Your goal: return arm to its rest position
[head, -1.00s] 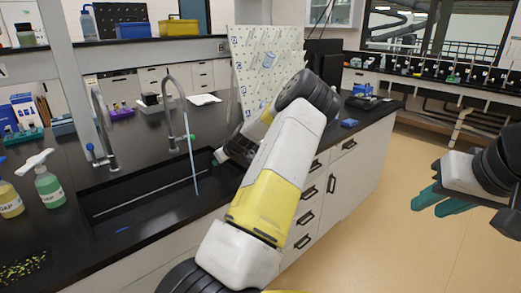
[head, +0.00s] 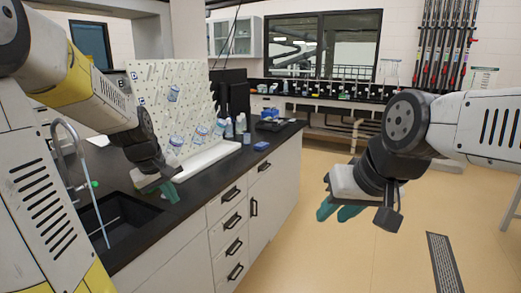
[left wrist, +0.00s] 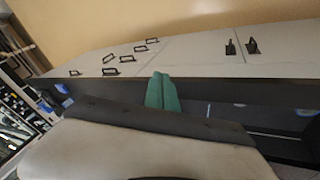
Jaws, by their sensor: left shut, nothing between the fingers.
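My left gripper (head: 170,191) is over the counter's front edge, just right of the sink and in front of the drying rack. Its teal fingers are shut and empty; they also show together in the left wrist view (left wrist: 162,92), with the counter and cabinet fronts beyond. My left arm crosses the left side of the head view and hides part of the sink area. My right gripper (head: 337,211) hangs over the open floor to the right of the counter. Its two teal fingers look apart, with nothing between them.
The white pegboard drying rack (head: 160,105) with blue-capped ware stands behind my left gripper. A faucet (head: 68,150) rises by the black sink (head: 125,222). Floor (head: 310,245) is clear to the right.

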